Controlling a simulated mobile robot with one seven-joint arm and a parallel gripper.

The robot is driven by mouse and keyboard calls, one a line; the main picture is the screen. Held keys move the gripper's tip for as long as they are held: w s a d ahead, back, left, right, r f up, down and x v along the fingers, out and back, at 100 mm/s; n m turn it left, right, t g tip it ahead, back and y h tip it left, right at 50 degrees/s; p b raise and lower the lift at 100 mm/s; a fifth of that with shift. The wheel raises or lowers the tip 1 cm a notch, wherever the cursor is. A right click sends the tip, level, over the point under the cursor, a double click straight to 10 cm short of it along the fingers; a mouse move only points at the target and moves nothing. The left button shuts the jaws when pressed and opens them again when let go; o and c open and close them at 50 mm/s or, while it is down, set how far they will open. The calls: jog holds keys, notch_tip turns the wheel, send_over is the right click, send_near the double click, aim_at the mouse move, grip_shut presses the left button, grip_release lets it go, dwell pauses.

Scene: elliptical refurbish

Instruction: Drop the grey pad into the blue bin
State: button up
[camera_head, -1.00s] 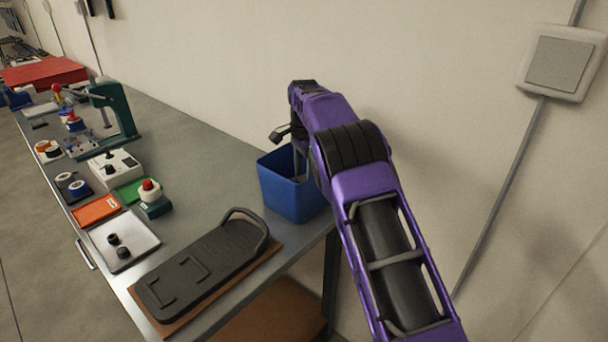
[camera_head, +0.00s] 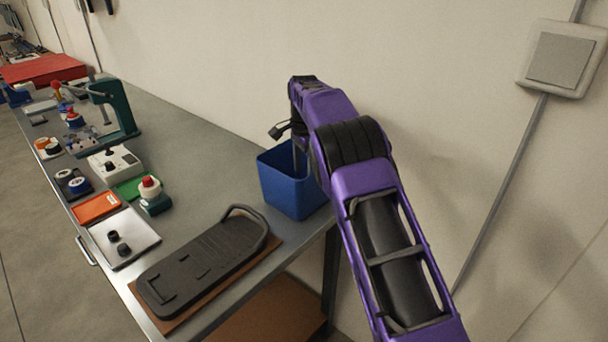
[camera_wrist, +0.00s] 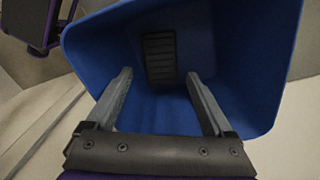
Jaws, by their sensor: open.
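The blue bin (camera_head: 290,190) stands at the near right corner of the bench, close to the wall. It also fills much of the wrist view (camera_wrist: 255,45). The grey pad (camera_wrist: 159,58), a small dark ribbed rectangle, lies inside the bin against its inner surface in the wrist view. My gripper (camera_wrist: 158,74) is open and empty, with its two fingers apart over the bin's mouth. The pad shows beyond the fingertips, apart from them. In the head view my gripper (camera_head: 299,158) is partly hidden behind the bin's rim and my purple arm.
A long black pedal-like plate (camera_head: 205,262) lies on a brown board left of the bin. A white tray with black knobs (camera_head: 122,238), an orange tray (camera_head: 96,208) and a green press (camera_head: 118,108) stand farther left.

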notch_tip(320, 180, up, 7)
jog(key=shift+r, duration=0.2)
dwell(0.3)
